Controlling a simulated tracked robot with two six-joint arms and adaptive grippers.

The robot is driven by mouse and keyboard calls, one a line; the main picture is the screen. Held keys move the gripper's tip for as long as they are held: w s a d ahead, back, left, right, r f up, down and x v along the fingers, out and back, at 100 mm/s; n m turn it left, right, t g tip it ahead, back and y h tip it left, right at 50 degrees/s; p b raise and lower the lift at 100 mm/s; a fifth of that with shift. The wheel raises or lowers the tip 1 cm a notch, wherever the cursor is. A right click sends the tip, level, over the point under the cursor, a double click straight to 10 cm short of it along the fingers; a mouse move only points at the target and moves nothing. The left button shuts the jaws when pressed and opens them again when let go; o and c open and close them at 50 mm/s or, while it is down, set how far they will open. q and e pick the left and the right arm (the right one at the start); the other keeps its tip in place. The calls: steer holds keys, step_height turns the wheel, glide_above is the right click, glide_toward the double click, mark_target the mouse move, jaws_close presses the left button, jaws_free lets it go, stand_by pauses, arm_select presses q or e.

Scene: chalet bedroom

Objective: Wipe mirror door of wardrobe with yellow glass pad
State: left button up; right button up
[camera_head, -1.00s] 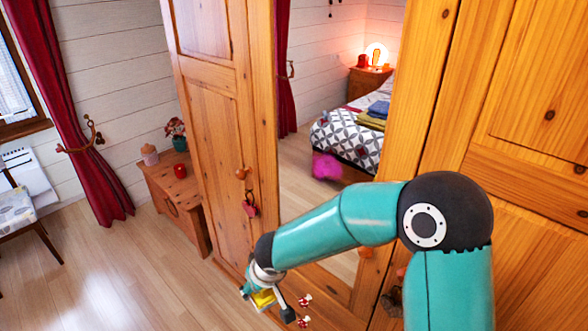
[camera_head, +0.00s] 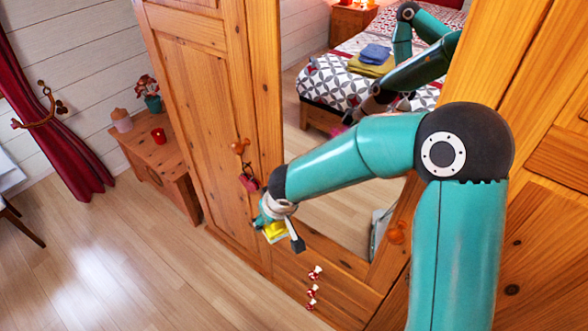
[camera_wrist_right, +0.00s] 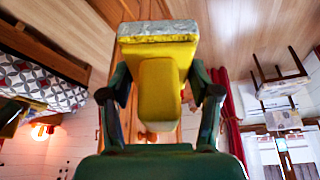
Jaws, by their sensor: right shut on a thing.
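The wardrobe's mirror door (camera_head: 325,190) stands in the middle of the head view, framed in orange wood. My right gripper (camera_head: 279,233) is near the lower left of the mirror, in front of the wooden frame. It holds the yellow glass pad (camera_head: 273,228), partly hidden by the gripper. In the right wrist view my gripper (camera_wrist_right: 160,92) is shut on the pad's yellow handle, and the pad (camera_wrist_right: 158,48) shows a grey-white layer on its far side. I cannot tell whether the pad touches the door. My left gripper is not in view.
An orange knob with a red heart pendant (camera_head: 249,182) hangs on the wooden door left of the mirror. Small red-and-white mushroom decorations (camera_head: 313,290) are low on the wardrobe. A low cabinet (camera_head: 160,165) stands left. The wooden floor (camera_head: 120,260) is clear.

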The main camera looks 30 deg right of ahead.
steer(key=shift+s+d, duration=0.2)
steer(key=shift+d, duration=0.2)
steer(key=shift+s+d+f+b, duration=0.1)
steer(key=shift+d+b, duration=0.05)
steer(key=shift+b, duration=0.15)
steer(key=n+b, duration=0.1)
steer(key=d+n+h+b, duration=0.1)
steer(key=shift+s+d+f+n+b, duration=0.2)
steer(key=shift+s+f+n+b, duration=0.1)
steer(key=shift+f, duration=0.1)
steer(key=d+r+n+t+h+b, duration=0.35)
steer(key=r+n+h, duration=0.2)
steer(key=r, duration=0.25)
steer(key=d+r+n+t+h+b, duration=0.2)
steer(key=r+n+t+h+b, duration=0.25)
steer(key=r+h, duration=0.2)
steer(key=shift+m+g+y, duration=0.4)
steer(key=shift+y, duration=0.1)
steer(key=shift+w+d+r, duration=0.1)
steer(key=shift+w+d, duration=0.3)
steer(key=shift+d, duration=0.3)
steer(key=shift+w+d+r, duration=0.1)
steer(key=shift+w+d, duration=0.35)
steer(key=shift+d, duration=0.2)
steer(key=shift+w+d, duration=0.4)
steer(key=shift+d, duration=0.3)
